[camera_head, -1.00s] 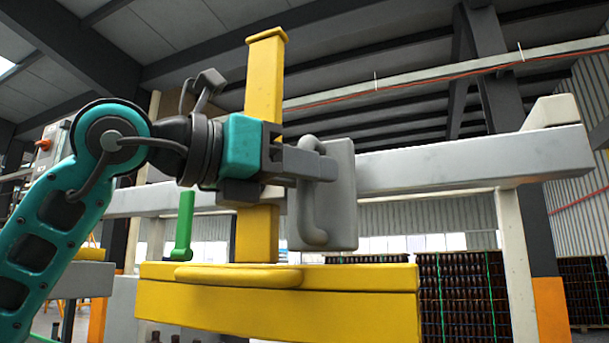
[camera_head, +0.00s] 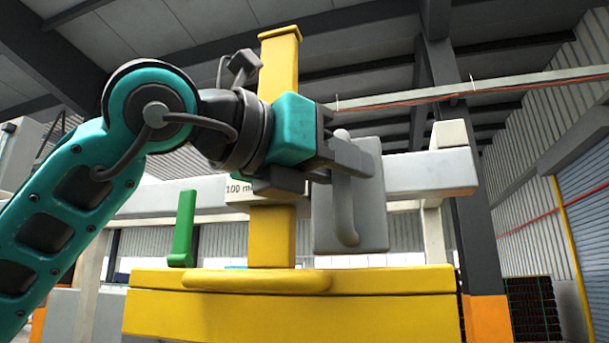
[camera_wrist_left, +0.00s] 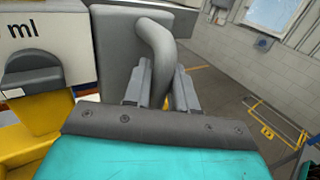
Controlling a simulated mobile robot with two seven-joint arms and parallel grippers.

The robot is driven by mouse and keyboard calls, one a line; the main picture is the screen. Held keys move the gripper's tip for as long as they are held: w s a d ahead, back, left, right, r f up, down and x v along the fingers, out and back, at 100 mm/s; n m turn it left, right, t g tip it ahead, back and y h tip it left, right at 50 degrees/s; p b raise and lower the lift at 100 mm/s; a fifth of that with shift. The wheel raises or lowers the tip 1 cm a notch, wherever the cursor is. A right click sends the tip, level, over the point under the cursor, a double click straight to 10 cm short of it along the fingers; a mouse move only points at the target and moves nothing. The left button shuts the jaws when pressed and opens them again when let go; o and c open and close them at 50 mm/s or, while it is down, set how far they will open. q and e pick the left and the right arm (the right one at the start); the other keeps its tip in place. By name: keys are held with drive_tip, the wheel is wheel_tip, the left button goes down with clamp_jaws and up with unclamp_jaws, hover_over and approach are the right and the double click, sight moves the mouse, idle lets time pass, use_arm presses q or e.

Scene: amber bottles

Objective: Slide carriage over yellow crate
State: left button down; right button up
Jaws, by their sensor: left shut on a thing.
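My left gripper (camera_head: 350,158) is shut on the grey handle, in front of the plate. In the left wrist view the fingers (camera_wrist_left: 160,88) close around the handle (camera_wrist_left: 157,45). A yellow crate separate from the carriage cannot be made out. My right gripper is out of view.
A green lever (camera_head: 183,230) stands left of the post. A "100 ml" label shows partly behind my gripper. A dark column with an orange base (camera_head: 488,318) and stacked dark bottles (camera_head: 533,310) stand at the right. The wrist view shows open floor (camera_wrist_left: 225,100) at right.

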use_arm(q)
drive_tip(key=d, duration=0.1)
drive_tip(key=s+d, duration=0.1)
drive_tip(key=d, duration=0.1)
idle(0.4)
drive_tip(key=c, duration=1.3)
unclamp_jaws()
drive_tip(key=shift+o, duration=1.1)
drive_tip(key=shift+d, duration=0.15)
